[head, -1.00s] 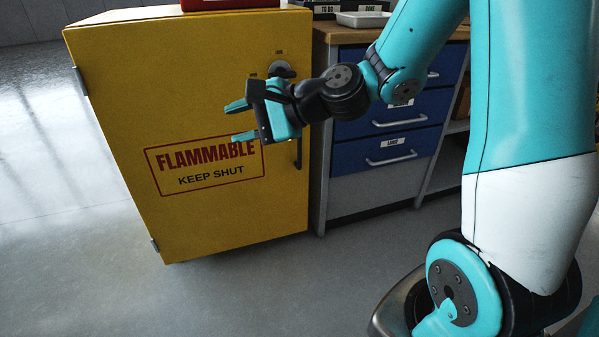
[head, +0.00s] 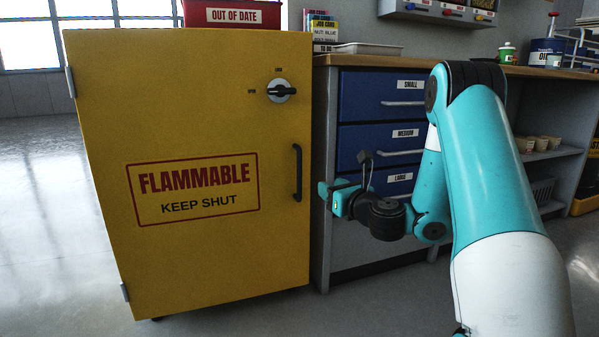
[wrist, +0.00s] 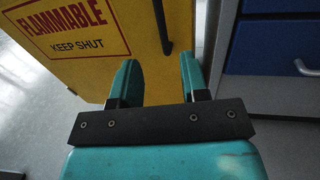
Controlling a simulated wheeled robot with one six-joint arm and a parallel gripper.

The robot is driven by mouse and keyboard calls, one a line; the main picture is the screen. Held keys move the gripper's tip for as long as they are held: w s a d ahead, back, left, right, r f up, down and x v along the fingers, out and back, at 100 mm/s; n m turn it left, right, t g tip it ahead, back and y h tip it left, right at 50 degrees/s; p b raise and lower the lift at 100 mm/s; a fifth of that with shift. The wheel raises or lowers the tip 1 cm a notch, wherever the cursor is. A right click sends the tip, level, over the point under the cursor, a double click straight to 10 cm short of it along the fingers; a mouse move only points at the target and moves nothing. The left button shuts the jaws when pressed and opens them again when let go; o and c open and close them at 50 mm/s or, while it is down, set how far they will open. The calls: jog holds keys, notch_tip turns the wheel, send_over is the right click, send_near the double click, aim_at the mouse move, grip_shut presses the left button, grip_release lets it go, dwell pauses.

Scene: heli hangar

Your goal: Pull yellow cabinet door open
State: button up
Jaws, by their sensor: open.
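The yellow cabinet (head: 200,245) stands at the left in the head view, its door shut, with hinges on the left edge. A black vertical handle (head: 297,172) is on the door's right side. A black rotary latch (head: 280,90) sits above it, its lever lying about level. My gripper (head: 330,196) is open and empty, just right of the handle and a little lower in the picture, before the drawer unit. In the wrist view, my gripper's two teal fingers (wrist: 158,80) are apart. The handle (wrist: 162,28) shows beyond them, near the top, with nothing between the fingers.
A drawer unit with blue drawers (head: 385,95) stands right of the cabinet. A red box (head: 232,14) marked OUT OF DATE is on the cabinet. A tray (head: 368,48) and bottles stand on the worktop. The floor (head: 40,220) left of the cabinet is clear.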

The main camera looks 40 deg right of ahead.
jog(key=p, duration=1)
send_near(301, 170)
jog(key=w, duration=0.2)
jog(key=w+p, duration=0.1)
jog(key=p, duration=0.2)
jog(key=w+p, duration=0.1)
jog(key=p, duration=0.3)
jog(key=shift+w+d+r+p, duration=0.2)
jog(key=shift+w+r+p, duration=0.1)
jog(key=shift+w+r, duration=0.1)
jog(key=shift+w+f+p, duration=0.15)
jog(key=shift+w+p, duration=0.1)
jog(key=shift+p, duration=0.1)
jog(key=shift+w+d+f+b, duration=0.15)
jog(key=shift+w+b, duration=0.15)
jog(key=shift+w, duration=1.05)
jog(key=shift+w+d+f+b, duration=0.1)
jog(key=shift+w+b, duration=0.15)
jog(key=shift+w, duration=1.15)
grip_shut()
